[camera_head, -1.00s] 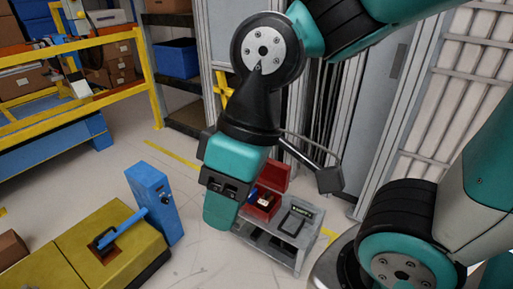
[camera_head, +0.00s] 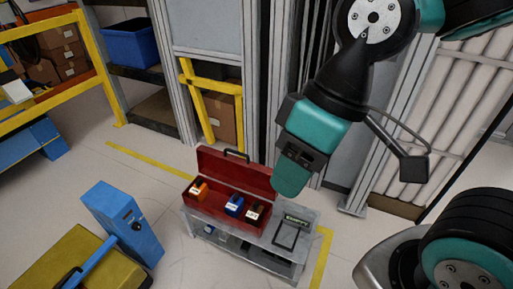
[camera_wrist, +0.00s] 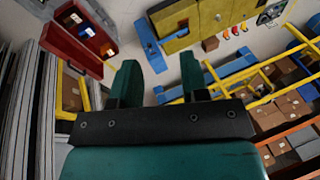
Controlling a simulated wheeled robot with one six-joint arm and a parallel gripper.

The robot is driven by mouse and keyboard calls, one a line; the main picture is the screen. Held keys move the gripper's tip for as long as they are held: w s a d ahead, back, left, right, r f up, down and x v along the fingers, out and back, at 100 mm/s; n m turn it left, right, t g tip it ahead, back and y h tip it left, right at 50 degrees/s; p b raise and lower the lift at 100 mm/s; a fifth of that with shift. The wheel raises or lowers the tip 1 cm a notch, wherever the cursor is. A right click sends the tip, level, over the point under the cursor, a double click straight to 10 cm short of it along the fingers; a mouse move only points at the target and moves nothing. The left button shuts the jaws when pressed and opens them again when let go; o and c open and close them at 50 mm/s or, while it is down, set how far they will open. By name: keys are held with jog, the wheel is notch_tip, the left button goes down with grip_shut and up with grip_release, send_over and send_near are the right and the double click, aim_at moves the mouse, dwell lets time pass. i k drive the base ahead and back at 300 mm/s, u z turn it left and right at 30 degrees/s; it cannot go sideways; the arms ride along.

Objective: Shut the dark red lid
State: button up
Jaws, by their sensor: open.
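The dark red lid (camera_head: 236,171) stands raised at the back of a red toolbox (camera_head: 222,209), with a dark handle on its top edge. The open box holds an orange item (camera_head: 199,190), a blue item (camera_head: 234,205) and a dark item (camera_head: 255,211). It sits on a grey cart. My gripper (camera_head: 292,178) is at the right end of the lid in the picture; whether they touch I cannot tell. In the wrist view my gripper (camera_wrist: 161,80) has its two fingers apart with nothing between them, and the red toolbox shows at the upper left.
The grey cart (camera_head: 262,254) has a dark-framed object (camera_head: 290,234) on its top, right of the box. A blue post (camera_head: 124,224) and a yellow unit (camera_head: 62,265) stand at the left. A yellow frame (camera_head: 212,92) and shelves are behind. Floor between post and cart is clear.

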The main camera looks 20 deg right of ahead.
aim_at(253, 177)
jog(key=u, duration=2.25)
jog(key=k, duration=0.95)
jog(key=z, duration=1.9)
jog(key=i, duration=1)
jog(key=z, duration=0.05)
